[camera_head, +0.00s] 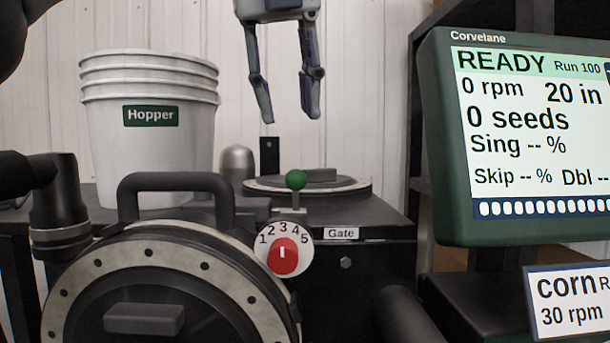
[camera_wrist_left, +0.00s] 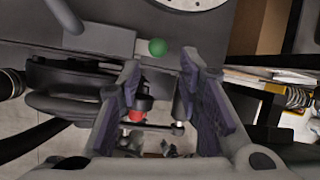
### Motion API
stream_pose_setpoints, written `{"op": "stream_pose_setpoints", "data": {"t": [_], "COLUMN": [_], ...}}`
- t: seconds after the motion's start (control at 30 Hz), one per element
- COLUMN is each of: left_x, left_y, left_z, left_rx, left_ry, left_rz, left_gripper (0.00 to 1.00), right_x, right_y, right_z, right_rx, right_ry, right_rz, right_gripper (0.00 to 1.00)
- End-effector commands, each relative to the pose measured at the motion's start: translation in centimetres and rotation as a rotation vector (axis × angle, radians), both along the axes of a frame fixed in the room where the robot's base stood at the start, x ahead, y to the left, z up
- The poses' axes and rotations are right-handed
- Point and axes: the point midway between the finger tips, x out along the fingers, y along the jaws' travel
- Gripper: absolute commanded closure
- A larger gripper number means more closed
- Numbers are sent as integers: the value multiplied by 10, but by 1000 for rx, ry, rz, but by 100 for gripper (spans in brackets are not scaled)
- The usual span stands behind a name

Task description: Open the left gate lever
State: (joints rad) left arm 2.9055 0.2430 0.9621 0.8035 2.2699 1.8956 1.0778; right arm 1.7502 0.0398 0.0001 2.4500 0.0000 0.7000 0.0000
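The gate lever shows as a green ball knob (camera_head: 296,180) on a short pale stem, standing upright behind the "Gate" label (camera_head: 341,233) on the dark housing. The knob also shows in the left wrist view (camera_wrist_left: 157,47), just beyond the fingertips and between them in the picture. My left gripper (camera_head: 290,114) points down in the head view, above the lever in the picture. Its two fingers are apart with nothing between them, and they do not touch the knob. My right gripper is not in view.
A white hopper bucket (camera_head: 150,165) stands at left. A black handle (camera_head: 175,183) and a round meter cover (camera_head: 72,280) are in front. A red dial (camera_head: 283,258) sits just below the lever. A monitor (camera_head: 440,150) reading READY stands at right.

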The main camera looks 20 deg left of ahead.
Motion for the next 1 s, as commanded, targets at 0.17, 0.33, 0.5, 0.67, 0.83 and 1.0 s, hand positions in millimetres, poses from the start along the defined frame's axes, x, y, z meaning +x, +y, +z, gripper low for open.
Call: {"op": "stream_pose_setpoints", "data": {"t": [0.17, 0.33, 0.5, 0.67, 0.83, 1.0], "left_x": [16, 33, 44, 47, 47, 47], "left_y": [5, 8, 10, 10, 11, 10], "left_z": [-37, -76, -98, -104, -104, -104], "left_rx": [0, 0, -1, -1, -1, -1], "left_ry": [6, 6, 1, 0, 1, 1], "left_rz": [-3, -2, 0, -1, 0, 0], "left_gripper": [68, 68, 68, 68, 68, 100], "right_x": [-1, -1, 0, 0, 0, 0], "right_y": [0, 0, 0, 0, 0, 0], "right_z": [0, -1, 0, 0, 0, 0], "right_rx": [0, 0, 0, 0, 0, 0], "right_ry": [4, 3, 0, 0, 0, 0], "right_rz": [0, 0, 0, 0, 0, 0], "right_gripper": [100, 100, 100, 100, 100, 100]}}
